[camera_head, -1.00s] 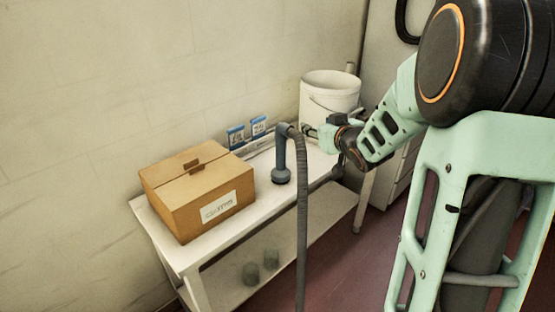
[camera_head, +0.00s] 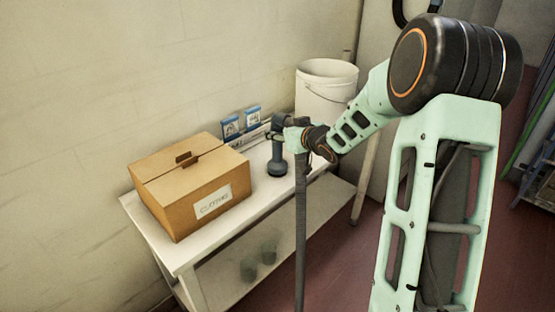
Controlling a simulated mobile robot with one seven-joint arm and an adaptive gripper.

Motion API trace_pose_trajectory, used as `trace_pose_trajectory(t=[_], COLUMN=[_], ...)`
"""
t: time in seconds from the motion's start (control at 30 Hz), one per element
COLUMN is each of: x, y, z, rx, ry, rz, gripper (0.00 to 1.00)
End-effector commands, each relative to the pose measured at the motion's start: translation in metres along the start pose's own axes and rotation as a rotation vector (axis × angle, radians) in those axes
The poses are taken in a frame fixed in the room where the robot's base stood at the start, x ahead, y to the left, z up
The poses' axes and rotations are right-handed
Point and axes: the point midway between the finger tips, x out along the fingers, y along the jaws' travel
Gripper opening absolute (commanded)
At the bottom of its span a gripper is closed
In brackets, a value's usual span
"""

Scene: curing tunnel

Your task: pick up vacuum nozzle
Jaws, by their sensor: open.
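The vacuum nozzle (camera_head: 277,160) is a blue-grey tube with a wider round foot. It stands upright on the white table, right of the cardboard box. Its grey hose (camera_head: 300,240) hangs down in front of the table edge toward the floor. My gripper (camera_head: 281,129) is at the top of the nozzle, where the hose bends over. The jaws are open. The gripper and wrist hide the nozzle's upper end, and I cannot tell whether the fingers are around it or touching it.
The cardboard box (camera_head: 190,185) fills the left of the white table (camera_head: 228,218). Small blue packs (camera_head: 242,122) stand against the wall. A white bucket (camera_head: 325,90) is at the table's far end. Glass jars (camera_head: 258,260) sit on the lower shelf.

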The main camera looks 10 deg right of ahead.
Motion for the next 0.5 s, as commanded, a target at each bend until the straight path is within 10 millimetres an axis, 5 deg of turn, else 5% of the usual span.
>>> trace_pose_trajectory(t=[0.2, 0.43, 0.5], x=[0.023, 0.023, 0.023], y=[0.0, 0.0, 0.0], z=[0.001, 0.0, 0.0], rx=[0.0, 0.0, 0.0], ry=[-0.001, -0.001, -0.001], rz=[0.001, 0.001, 0.001], gripper=[0.47, 0.47, 0.39])
